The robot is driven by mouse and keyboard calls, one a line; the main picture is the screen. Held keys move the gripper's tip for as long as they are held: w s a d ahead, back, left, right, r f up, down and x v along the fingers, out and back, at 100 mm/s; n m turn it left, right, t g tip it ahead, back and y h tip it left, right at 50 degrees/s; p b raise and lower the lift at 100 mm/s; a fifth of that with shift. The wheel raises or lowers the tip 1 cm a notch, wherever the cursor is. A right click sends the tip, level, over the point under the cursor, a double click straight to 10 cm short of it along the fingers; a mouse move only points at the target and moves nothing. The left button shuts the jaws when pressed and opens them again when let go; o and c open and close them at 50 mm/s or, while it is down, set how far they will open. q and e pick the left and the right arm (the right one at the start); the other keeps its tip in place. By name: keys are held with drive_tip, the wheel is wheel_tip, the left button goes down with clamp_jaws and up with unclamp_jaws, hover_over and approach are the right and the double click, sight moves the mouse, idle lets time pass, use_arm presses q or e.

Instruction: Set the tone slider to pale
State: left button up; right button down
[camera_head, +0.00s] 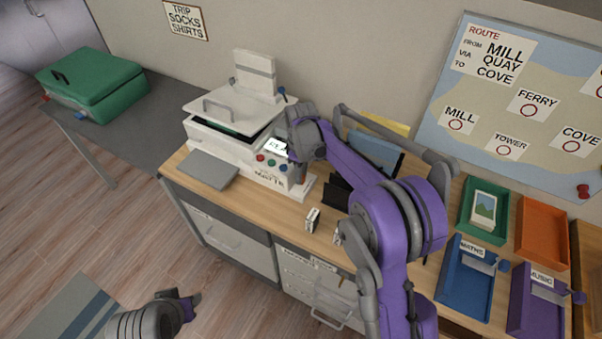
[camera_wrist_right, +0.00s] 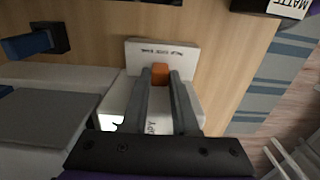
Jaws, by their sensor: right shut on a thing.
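The white copier (camera_head: 228,153) stands on the wooden desk, with its lid tilted up. Its right end, near the small buttons, is partly hidden behind my right gripper (camera_head: 298,178). In the right wrist view my right gripper (camera_wrist_right: 160,76) is shut on a small orange slider knob (camera_wrist_right: 160,71). The knob sits beside a white strip (camera_wrist_right: 165,51) with small dark lettering, which is too blurred to read, so I cannot tell which mark the knob is at. My left gripper (camera_head: 188,305) is low at the bottom left, over the floor, away from the copier.
A grey slab (camera_head: 200,169) lies in front of the copier. Coloured trays, including a blue one (camera_head: 468,280) and a green one (camera_head: 484,212), stand at the desk's right. A green case (camera_head: 92,84) sits on the grey table. Small dark-and-white blocks (camera_head: 313,220) stand near the desk's front edge.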

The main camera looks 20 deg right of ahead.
drive_tip(key=shift+a, duration=0.1)
drive_tip(key=shift+s+a+b, duration=0.4)
drive_tip(key=shift+s+a, duration=0.4)
drive_tip(key=shift+s, duration=0.1)
drive_tip(key=c, duration=1)
unclamp_jaws()
drive_tip(key=o, duration=0.3)
drive_tip(key=shift+r, duration=0.3)
wheel_tip(320, 180, up, 10)
drive_tip(key=shift+r+p, duration=0.1)
drive_tip(key=shift+p, duration=0.25)
